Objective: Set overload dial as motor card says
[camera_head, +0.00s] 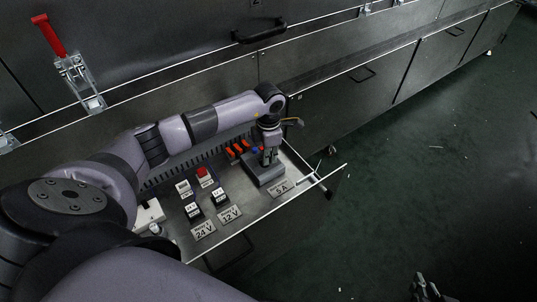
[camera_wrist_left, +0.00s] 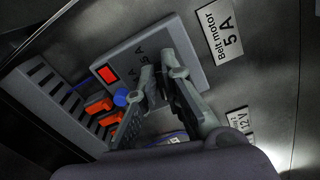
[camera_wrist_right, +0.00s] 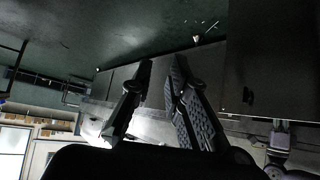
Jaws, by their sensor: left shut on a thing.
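The motor card (camera_head: 281,189) lies on the drawer panel and reads 5 A; in the left wrist view the card (camera_wrist_left: 222,30) reads "Belt motor 5 A". Beside it is a grey overload block (camera_wrist_left: 188,60) with a red rectangle, a blue button and scale marks, one reading "A". It also shows in the head view (camera_head: 262,176). My left gripper (camera_head: 268,160) points down on this block; its fingers (camera_wrist_left: 158,74) are close together over its face, shut on what appears to be the dial, which they hide. My right gripper (camera_head: 424,289) is open and empty, away from the drawer.
Orange levers (camera_wrist_left: 100,107) sit beside the block along a slotted duct (camera_wrist_left: 50,100). A red-handled clamp (camera_head: 50,37) stands at the upper left.

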